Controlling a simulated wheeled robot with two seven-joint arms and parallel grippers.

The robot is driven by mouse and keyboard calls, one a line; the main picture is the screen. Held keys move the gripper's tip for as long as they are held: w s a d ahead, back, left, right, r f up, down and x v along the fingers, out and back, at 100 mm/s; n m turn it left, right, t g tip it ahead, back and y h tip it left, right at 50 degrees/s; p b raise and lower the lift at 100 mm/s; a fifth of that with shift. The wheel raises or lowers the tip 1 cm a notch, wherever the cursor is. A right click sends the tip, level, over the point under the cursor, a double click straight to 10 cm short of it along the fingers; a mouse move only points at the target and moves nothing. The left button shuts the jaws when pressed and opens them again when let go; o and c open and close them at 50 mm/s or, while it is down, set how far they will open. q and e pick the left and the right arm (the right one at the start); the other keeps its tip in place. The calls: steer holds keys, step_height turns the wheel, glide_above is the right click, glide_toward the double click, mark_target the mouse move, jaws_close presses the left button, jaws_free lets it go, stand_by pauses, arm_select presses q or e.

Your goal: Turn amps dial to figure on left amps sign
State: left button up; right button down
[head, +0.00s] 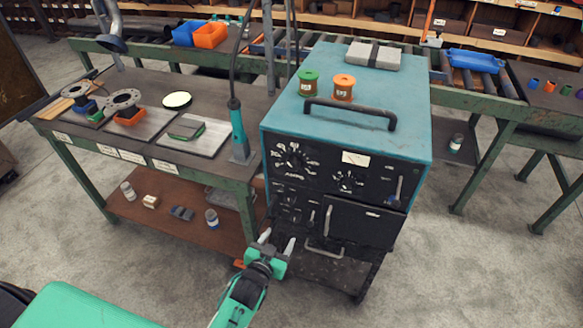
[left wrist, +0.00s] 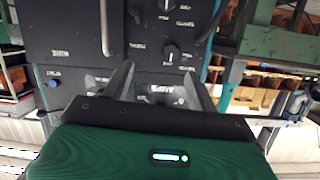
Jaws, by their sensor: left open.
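A welding machine (head: 345,130) with a teal top and black front stands in the middle of the head view. Its large dial (head: 293,158), with white figures around it, is at the upper left of the front; a smaller dial (head: 347,180) is to its right. Small white signs (head: 108,151) line the left bench's front edge; their figures are unreadable. My left gripper (head: 277,240) is open and empty, low in front of the machine's left side, below the large dial. In the left wrist view, black knobs (left wrist: 170,50) and upside-down lettering show beyond the spread fingers (left wrist: 158,72). My right gripper is not in view.
The bench (head: 135,85) on the left holds flanges, plates and a round disc. A cable and a teal-handled tool (head: 238,130) stand by the machine's left edge. A lever (head: 398,188) and lower handles (head: 326,220) stick out from the machine. Floor is clear at front right.

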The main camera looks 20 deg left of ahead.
mark_target(292, 167)
arm_select(q)
step_height(292, 167, up, 14)
steer(key=w+a+t, duration=0.1)
steer(key=t, duration=0.2)
steer(key=shift+n, duration=0.3)
steer(key=w+p, duration=0.1)
steer(key=w, duration=0.3)
steer(key=w+p, duration=0.1)
steer(key=w, duration=0.3)
steer(key=w+p, duration=0.2)
steer(key=w, duration=0.2)
steer(key=shift+w+d+r, duration=0.15)
steer(key=shift+w+d, duration=0.1)
steer(key=shift+w, duration=0.75)
steer(key=c, duration=1)
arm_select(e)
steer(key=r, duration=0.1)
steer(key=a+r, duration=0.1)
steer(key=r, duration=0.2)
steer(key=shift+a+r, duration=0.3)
